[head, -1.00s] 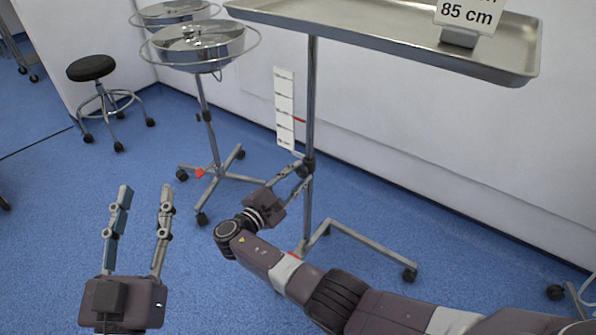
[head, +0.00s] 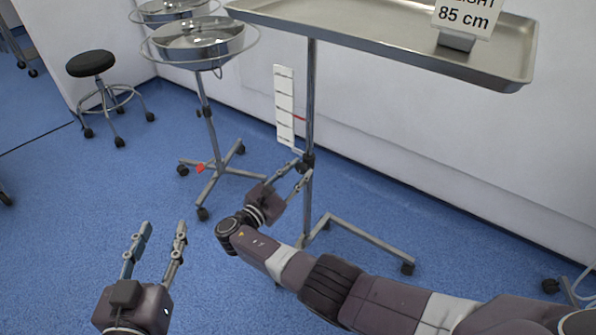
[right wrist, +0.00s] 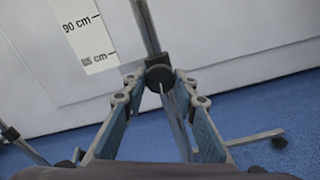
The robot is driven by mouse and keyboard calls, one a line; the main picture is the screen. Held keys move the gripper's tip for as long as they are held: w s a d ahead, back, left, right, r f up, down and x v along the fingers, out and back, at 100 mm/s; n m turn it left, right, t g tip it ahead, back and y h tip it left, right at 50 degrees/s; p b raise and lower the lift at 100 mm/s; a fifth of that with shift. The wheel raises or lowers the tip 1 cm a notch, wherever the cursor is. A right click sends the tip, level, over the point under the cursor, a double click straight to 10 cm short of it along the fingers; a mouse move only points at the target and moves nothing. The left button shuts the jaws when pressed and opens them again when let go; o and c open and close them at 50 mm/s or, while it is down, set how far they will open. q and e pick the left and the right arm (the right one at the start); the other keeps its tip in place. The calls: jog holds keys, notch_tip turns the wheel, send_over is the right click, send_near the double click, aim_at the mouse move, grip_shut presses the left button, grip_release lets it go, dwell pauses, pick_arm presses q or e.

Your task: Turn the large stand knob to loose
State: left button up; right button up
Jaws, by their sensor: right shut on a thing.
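The large stand knob (right wrist: 160,76) is dark and round, on the collar of the tray stand's pole (head: 310,105). It also shows small in the head view (head: 308,160). A thin pale line runs down from its face in the wrist view. My right gripper (head: 301,168) reaches it from the lower left. In the wrist view its two fingertips (right wrist: 159,76) lie on either side of the knob, shut on it. My left gripper (head: 162,227) is open and empty, low at the left over the floor, away from the stand.
The steel tray (head: 380,35) tops the stand and carries an "85 cm" sign (head: 464,17). A white height scale (head: 284,105) with a red pointer stands beside the pole. Basin stands (head: 200,45) and a black stool (head: 91,64) are at the left. Blue floor between is clear.

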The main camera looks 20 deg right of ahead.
jog(key=shift+a, duration=0.1)
jog(key=o, duration=1.2)
jog(key=shift+f, duration=0.1)
jog(key=shift+c, duration=0.2)
jog(key=shift+r, duration=1.3)
notch_tip(320, 180, up, 8)
jog(key=shift+f, duration=0.25)
